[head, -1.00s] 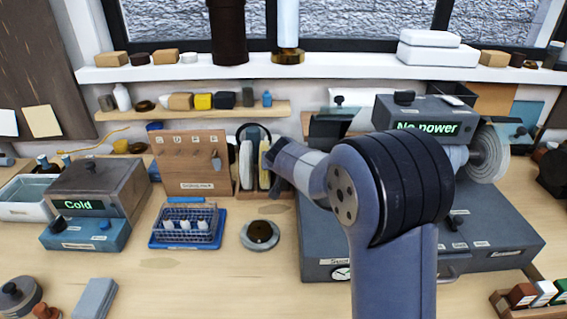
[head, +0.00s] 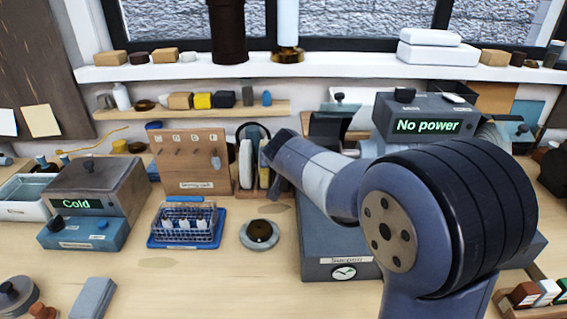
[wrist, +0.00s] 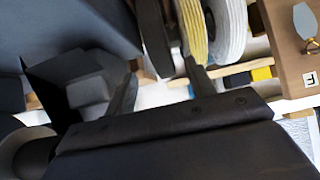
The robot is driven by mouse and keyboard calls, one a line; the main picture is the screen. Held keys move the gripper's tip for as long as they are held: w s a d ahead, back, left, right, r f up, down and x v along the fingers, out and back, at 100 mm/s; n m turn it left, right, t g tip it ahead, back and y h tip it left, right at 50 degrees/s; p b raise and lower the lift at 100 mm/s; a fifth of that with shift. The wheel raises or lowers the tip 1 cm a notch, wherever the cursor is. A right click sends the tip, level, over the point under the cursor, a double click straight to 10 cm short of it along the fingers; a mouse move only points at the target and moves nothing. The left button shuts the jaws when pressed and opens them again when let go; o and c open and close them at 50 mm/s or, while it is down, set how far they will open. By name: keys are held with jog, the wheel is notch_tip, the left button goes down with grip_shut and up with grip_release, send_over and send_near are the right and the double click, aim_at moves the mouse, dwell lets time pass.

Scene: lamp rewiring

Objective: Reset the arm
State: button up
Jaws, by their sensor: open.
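My arm (head: 400,220) fills the right of the head view and reaches left across the grey bench unit. My gripper (wrist: 162,84) shows in the wrist view with its two dark fingers apart and nothing between them. In the head view the gripper's end is near the rack of round discs (head: 250,165), mostly hidden by the wrist. The discs also show in the wrist view (wrist: 226,28), beyond the fingertips. I cannot tell how near they are; the fingers appear apart from them.
A wooden board with hooks (head: 190,160) stands left of the discs. A blue wire tray (head: 185,226), a round dish (head: 260,234) and a box reading "Cold" (head: 95,190) are on the table. A box reading "No power" (head: 425,115) stands behind my arm. The front middle table is clear.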

jog(key=shift+v, duration=1.95)
jog(key=p+x, duration=0.1)
jog(key=x, duration=0.9)
jog(key=shift+w+f, duration=0.2)
jog(key=shift+w, duration=0.05)
jog(key=shift+w+r+p, duration=0.1)
jog(key=shift+r+p, duration=0.25)
jog(key=shift+p, duration=0.25)
jog(key=shift+r+p, duration=0.65)
jog(key=shift+p, duration=0.15)
